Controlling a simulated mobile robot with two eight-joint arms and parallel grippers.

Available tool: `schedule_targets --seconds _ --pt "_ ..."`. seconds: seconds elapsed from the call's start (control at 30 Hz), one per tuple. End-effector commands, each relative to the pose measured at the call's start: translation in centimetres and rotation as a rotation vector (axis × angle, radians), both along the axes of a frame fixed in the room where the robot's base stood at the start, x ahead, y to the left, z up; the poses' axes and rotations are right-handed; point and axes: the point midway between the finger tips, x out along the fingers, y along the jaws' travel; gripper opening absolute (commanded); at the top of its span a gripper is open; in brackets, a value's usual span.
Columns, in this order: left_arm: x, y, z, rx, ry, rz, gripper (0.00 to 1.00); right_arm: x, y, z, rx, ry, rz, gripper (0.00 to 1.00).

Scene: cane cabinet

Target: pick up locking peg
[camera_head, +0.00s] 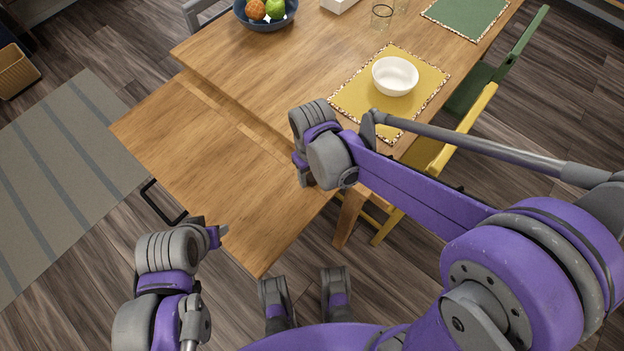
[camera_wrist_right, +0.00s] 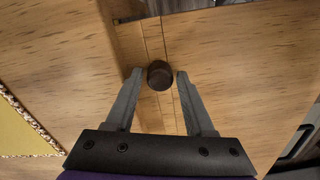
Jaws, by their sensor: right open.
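The locking peg (camera_wrist_right: 159,75) is a dark, round knob on the wooden table, at a seam between table sections. In the right wrist view it stands between the two grey fingertips of my right gripper (camera_wrist_right: 158,77), which is open with a small gap on each side. In the head view my right gripper (camera_head: 303,176) is low over the table's near right edge, and its wrist hides the peg. My left gripper (camera_head: 220,232) is at the lower left, beyond the table's near left edge. Its jaws do not show clearly.
The wooden table (camera_head: 200,160) has a bare near section. A white bowl (camera_head: 395,75) stands on a yellow placemat (camera_head: 430,80). A blue fruit bowl (camera_head: 262,22) is at the back. A yellow chair (camera_head: 470,115) and a green chair (camera_head: 525,45) stand along the right side.

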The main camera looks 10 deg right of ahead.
Motion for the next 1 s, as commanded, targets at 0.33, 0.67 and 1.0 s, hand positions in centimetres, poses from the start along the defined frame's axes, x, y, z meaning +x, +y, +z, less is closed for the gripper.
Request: schedule_targets --seconds 0.33,0.67,1.0 --pt "0.0 0.0 0.0 0.000 0.000 0.000 0.50 0.0 0.0 0.0 0.000 0.000 0.000 0.29" --pt "0.0 0.0 0.0 0.000 0.000 0.000 0.50 0.0 0.0 0.0 0.000 0.000 0.000 0.00" --pt "0.0 0.0 0.7 0.000 -0.002 0.000 0.50 0.0 0.0 2.7 0.000 0.000 0.000 0.00"
